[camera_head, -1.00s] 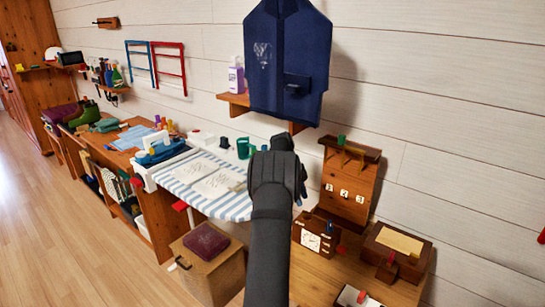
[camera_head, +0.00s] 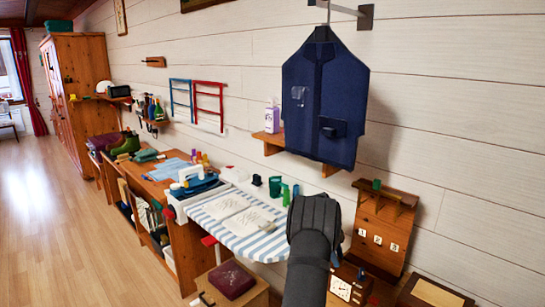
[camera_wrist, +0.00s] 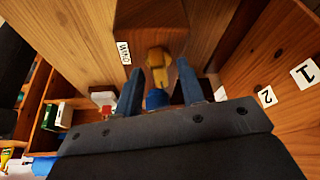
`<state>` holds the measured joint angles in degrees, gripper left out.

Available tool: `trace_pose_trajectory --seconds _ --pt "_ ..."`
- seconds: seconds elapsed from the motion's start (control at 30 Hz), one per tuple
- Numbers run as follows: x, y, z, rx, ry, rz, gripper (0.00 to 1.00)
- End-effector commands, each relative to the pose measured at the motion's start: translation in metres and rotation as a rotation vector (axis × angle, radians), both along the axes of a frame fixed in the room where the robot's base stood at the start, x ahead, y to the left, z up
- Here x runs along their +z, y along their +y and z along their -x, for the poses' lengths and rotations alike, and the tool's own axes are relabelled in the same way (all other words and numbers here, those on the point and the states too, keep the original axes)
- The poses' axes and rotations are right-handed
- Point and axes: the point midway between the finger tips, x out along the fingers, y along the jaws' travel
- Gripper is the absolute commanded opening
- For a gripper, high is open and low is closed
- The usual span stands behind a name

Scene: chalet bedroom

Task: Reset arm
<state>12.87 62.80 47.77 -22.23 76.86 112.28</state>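My dark arm and wrist rise from the bottom in the head view, with the wrist over the right end of the striped ironing board (camera_head: 262,243). The fingers are hidden there. In the wrist view my gripper (camera_wrist: 160,84) has its two blue-grey fingers spread apart. A yellow, brass-like piece (camera_wrist: 157,65) on a wooden block (camera_wrist: 150,22) shows between and beyond the fingers. A small blue part (camera_wrist: 157,99) shows between them, lower down. I cannot tell whether the fingers touch either one. Nothing is clearly held.
A wooden rack with number labels (camera_head: 378,238) and a clock box (camera_head: 345,288) stand right of my arm. A navy vest (camera_head: 322,105) hangs above. The iron (camera_head: 195,182) stands at the board's left end. The floor at left is clear.

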Motion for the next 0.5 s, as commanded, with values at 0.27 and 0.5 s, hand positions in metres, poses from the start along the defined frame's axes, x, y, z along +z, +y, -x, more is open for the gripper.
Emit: trace_pose_trajectory --seconds 0.27,0.5 --pt "0.003 0.000 -0.002 -0.123 -0.002 0.000 0.36" --pt "0.049 0.017 -0.013 -0.114 -0.003 0.000 0.36"
